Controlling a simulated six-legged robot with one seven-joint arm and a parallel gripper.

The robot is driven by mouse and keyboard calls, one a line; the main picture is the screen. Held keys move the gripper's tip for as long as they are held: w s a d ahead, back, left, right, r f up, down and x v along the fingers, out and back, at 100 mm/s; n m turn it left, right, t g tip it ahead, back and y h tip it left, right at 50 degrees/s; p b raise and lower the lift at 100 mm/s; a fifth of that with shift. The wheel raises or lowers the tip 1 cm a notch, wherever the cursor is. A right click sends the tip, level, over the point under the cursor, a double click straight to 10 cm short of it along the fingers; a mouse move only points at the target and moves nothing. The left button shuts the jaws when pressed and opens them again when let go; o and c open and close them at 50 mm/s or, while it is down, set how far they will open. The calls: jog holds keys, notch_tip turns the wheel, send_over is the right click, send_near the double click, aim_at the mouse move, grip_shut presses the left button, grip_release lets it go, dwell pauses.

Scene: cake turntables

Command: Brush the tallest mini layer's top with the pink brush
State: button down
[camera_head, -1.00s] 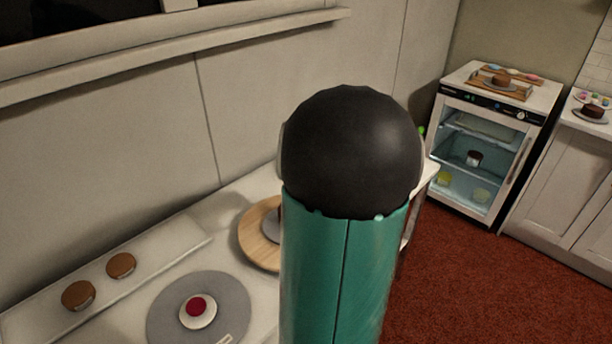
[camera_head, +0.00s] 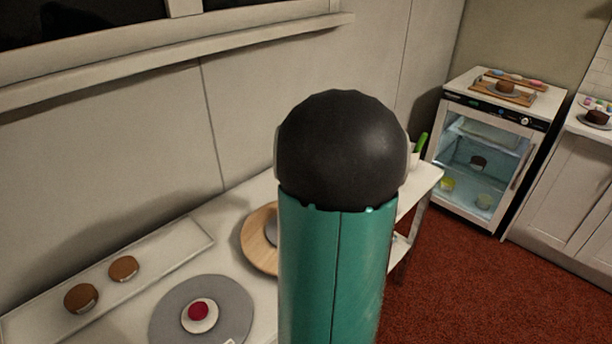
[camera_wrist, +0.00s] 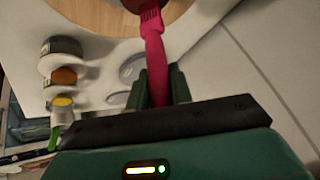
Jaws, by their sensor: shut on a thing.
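My gripper (camera_wrist: 159,72) is shut on the pink brush (camera_wrist: 154,45), whose handle sits between the green fingers. The brush head reaches the top edge of the wrist view, over or beside a dark brown piece (camera_wrist: 131,5) on a wooden turntable (camera_wrist: 85,15). I cannot tell whether the bristles touch it. In the head view, the wooden turntable (camera_head: 255,242) is partly hidden by my arm, which also hides my gripper and the brush. Two brown mini layers (camera_head: 82,298) (camera_head: 124,268) sit on a white board at the left.
A grey turntable (camera_head: 235,295) bears a small white disc with a red top (camera_head: 198,312). In the wrist view, jars with orange (camera_wrist: 64,76) and yellow (camera_wrist: 62,101) contents stand at the left. A glass-door fridge (camera_head: 478,165) stands at the far right, beyond open red floor.

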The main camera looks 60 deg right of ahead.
jog(key=shift+w+a, duration=0.25)
jog(key=shift+w, duration=0.1)
jog(key=shift+w+a+f, duration=0.1)
jog(key=shift+w+a, duration=0.1)
jog(key=shift+a, duration=0.15)
jog(key=shift+w+a, duration=0.2)
jog(key=shift+a, duration=0.05)
jog(key=shift+s+a, duration=0.1)
jog(key=shift+a, duration=0.4)
jog(key=shift+a, duration=0.2)
notch_tip(320, 180, up, 7)
dwell(0.6)
